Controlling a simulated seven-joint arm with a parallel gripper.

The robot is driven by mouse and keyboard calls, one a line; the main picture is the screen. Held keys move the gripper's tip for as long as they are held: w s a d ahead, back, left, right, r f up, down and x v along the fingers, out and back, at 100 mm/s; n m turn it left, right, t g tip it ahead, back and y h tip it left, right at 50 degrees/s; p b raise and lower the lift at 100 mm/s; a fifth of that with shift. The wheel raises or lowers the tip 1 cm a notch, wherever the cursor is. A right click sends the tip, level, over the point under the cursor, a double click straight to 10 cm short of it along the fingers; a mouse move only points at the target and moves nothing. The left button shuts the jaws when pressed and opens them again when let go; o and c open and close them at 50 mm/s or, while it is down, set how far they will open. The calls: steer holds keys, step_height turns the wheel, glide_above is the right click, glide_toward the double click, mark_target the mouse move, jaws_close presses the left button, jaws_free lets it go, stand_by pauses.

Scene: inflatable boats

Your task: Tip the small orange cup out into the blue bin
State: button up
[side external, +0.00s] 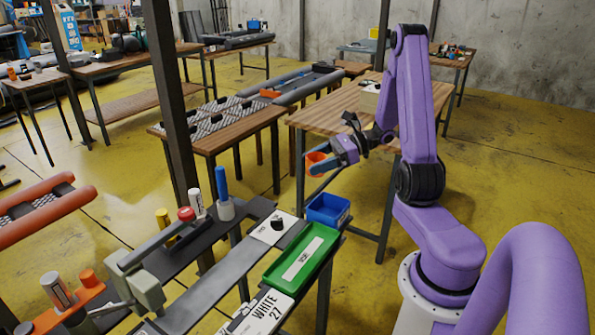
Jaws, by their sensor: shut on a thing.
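The small orange cup (316,159) is held in the air by my gripper (322,168), near the middle of the side external view. My gripper is shut on the cup, and its fingers show as blue-grey bars beside it. The cup looks tilted somewhat, and I cannot see what is inside it. The blue bin (328,209) stands below the cup, at the far end of the near bench. The cup is above the bin in the picture and clear of it. The bin's inner floor is partly visible and looks empty.
A green tray (269,281) sits directly in front of the blue bin. A white plate with a black knob (261,226) lies left of it. A dark post (167,90) stands at the left. A wooden table (331,113) is behind my gripper.

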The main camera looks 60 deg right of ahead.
steer(key=s+d+f+n+t, duration=0.1)
steer(key=d+f+n+t, duration=0.1)
steer(key=n, duration=0.7)
steer(key=s+d+f+n+t+h, duration=0.1)
steer(key=d+f+n+t, duration=0.1)
steer(key=n+t, duration=0.3)
steer(key=f+n, duration=0.1)
steer(key=n, duration=0.3)
steer(key=shift+d, duration=0.15)
stand_by(0.9)
steer(key=shift+r, duration=0.15)
stand_by(1.0)
stand_by(0.7)
